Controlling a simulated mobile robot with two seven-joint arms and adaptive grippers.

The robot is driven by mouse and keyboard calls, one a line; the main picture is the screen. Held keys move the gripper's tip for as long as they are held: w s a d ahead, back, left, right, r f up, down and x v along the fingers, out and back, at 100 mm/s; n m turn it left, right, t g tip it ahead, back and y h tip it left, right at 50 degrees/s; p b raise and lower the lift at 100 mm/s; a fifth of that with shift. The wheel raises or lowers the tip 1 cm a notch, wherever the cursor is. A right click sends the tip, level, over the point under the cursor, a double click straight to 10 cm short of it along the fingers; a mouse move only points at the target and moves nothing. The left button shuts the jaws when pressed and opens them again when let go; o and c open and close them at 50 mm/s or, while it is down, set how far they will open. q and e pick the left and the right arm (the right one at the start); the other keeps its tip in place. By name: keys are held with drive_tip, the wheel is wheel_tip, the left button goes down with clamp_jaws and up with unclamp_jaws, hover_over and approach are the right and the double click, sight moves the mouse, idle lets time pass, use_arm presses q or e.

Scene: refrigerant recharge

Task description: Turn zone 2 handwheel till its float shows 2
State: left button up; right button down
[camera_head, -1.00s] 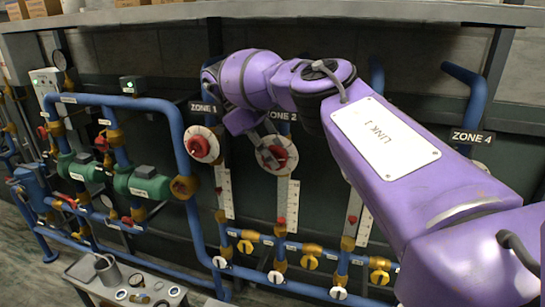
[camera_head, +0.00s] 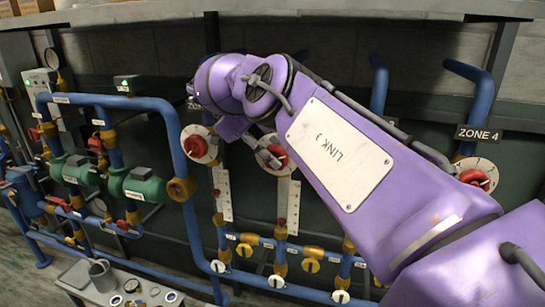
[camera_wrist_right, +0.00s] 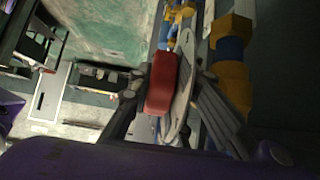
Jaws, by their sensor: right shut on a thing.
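The zone 2 handwheel is a red knob (camera_head: 278,152) on a pale round dial, left of the middle in the head view; its label is hidden behind my arm. My right gripper (camera_head: 268,155) is at the knob. In the right wrist view the red knob (camera_wrist_right: 161,82) sits between the fingers of my right gripper (camera_wrist_right: 160,92), which is shut on it. Below it is the white zone 2 scale (camera_head: 289,200) with a small red float (camera_head: 282,222) near its lower end; its figures are too small to read. My left gripper is not in view.
The zone 1 handwheel (camera_head: 195,146) is close on the left; the zone 4 handwheel (camera_head: 474,179) is at the right. My right arm covers the zone 3 area. Green pumps (camera_head: 143,187) and blue pipes stand at the left. A grey bench (camera_head: 100,297) is at lower left.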

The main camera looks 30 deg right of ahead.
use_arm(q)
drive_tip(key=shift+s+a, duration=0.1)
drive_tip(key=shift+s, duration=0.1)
use_arm(e)
drive_tip(key=shift+f, duration=0.1)
drive_tip(key=c, duration=1.9)
unclamp_jaws()
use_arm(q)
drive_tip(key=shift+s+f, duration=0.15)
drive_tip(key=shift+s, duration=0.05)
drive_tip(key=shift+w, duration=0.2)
